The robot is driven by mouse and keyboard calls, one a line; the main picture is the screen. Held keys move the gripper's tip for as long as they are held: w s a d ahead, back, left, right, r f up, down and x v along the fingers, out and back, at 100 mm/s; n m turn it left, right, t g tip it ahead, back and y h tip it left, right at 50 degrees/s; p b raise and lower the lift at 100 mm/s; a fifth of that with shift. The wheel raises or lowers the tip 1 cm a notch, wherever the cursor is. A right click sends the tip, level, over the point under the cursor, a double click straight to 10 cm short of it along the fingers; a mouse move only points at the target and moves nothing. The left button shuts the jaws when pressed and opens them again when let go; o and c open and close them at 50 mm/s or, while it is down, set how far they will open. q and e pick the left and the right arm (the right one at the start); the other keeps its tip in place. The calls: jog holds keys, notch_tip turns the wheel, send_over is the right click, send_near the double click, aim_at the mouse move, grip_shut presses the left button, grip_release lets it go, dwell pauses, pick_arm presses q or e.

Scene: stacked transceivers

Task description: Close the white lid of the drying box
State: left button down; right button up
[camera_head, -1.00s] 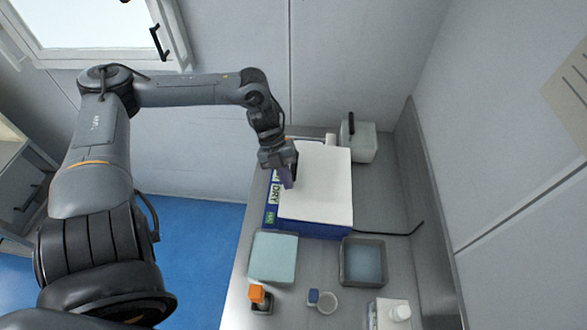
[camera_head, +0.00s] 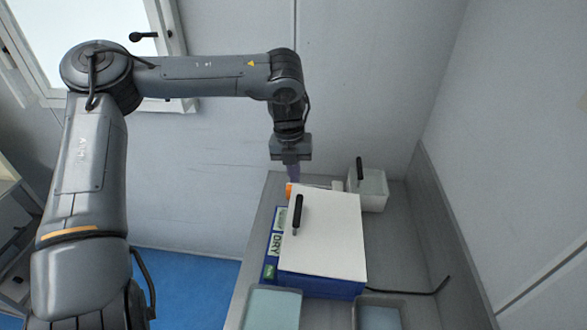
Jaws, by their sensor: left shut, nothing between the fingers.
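The drying box (camera_head: 318,287) is blue with a "DRY" label on its left side and stands on the grey bench. Its white lid (camera_head: 335,235) lies over the top and looks flat; I cannot tell if a thin gap is left at the edges. My left gripper (camera_head: 292,174) points down beyond the far left corner of the box, apart from the handle. It is shut and empty, and its tips are close to a small orange thing. My right gripper is not in view.
The small orange thing (camera_head: 289,190) is behind the box. A pale container with a black handle (camera_head: 369,190) stands at the back right. Two trays (camera_head: 272,308) (camera_head: 379,317) are in front, cut off by the frame. A black cable (camera_head: 415,292) runs right along the bench.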

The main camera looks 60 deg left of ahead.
aim_at(296, 207)
pick_arm(q)
jog(key=f, duration=1)
jog(key=shift+w+d, duration=0.25)
jog(key=shift+w, duration=0.1)
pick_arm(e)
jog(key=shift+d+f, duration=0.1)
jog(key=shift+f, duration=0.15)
pick_arm(q)
jog(key=shift+s+a+f+t, duration=0.3)
jog(key=shift+a+t, duration=0.05)
jog(key=shift+t, duration=0.05)
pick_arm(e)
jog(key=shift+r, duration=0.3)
pick_arm(q)
jog(key=shift+s+a+f+h, duration=0.1)
jog(key=shift+s+f+h, duration=0.1)
jog(key=shift+f, duration=0.2)
jog(key=shift+s+f+h, duration=0.1)
jog(key=shift+f+h, duration=0.1)
jog(key=shift+f, duration=0.2)
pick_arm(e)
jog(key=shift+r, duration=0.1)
pick_arm(q)
jog(key=shift+r+p, duration=0.1)
jog(key=shift+p, duration=0.25)
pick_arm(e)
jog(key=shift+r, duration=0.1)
